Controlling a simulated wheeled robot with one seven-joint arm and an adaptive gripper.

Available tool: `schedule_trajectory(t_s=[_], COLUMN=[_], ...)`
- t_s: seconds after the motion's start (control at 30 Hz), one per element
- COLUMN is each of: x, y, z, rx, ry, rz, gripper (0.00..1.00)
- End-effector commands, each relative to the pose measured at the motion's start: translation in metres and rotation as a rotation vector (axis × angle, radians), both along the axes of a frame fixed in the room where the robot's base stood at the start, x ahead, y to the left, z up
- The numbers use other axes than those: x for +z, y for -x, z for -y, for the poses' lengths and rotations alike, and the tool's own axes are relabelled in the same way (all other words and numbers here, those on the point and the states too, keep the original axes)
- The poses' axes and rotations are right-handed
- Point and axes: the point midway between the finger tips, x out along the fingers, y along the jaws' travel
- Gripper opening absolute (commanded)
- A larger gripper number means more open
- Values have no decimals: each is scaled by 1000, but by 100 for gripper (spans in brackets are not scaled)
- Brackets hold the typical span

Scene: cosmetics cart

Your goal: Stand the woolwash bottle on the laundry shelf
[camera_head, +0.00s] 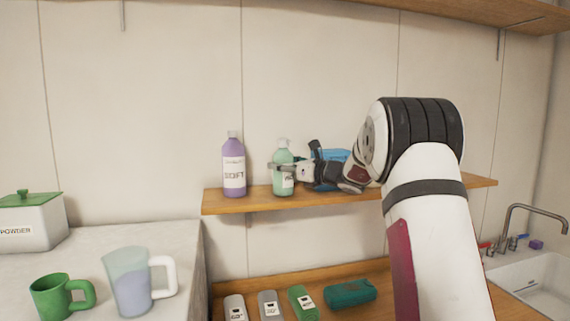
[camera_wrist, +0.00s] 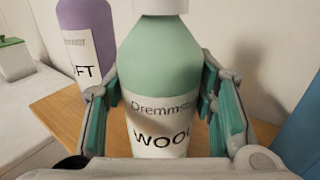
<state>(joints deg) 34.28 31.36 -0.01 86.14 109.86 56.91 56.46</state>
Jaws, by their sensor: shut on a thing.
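The woolwash bottle (camera_head: 282,157) is mint green with a white cap and a white label. It is upright at the wooden laundry shelf (camera_head: 222,204), and its base appears to be at the shelf's surface; I cannot tell if it bears its weight there. My gripper (camera_head: 285,168) reaches in from the right and is shut on the bottle. In the wrist view the bottle (camera_wrist: 158,70) stands between the two teal-padded fingers (camera_wrist: 165,115), with the label partly reading "WOO". Its lower part is hidden there by the gripper body.
A purple "SOFT" bottle (camera_head: 233,170) stands left of the green bottle with a small gap. A blue object (camera_head: 337,156) is partly hidden behind my gripper. A lower shelf holds several small items. A jug (camera_head: 128,283) and green mug (camera_head: 55,298) are on the left counter.

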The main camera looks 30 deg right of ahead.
Motion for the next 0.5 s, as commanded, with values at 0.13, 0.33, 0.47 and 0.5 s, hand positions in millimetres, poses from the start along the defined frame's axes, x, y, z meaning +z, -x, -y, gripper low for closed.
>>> schedule_trajectory(t_s=[0.13, 0.33, 0.47, 0.5], x=[0, -3, -5, -5], y=[-1, -1, -1, -1], z=[0, 0, 0, 0], rx=[1, 0, 0, 0], ry=[0, -1, 0, 0], rz=[3, 2, 1, 0], gripper=[5, 5, 69, 71])
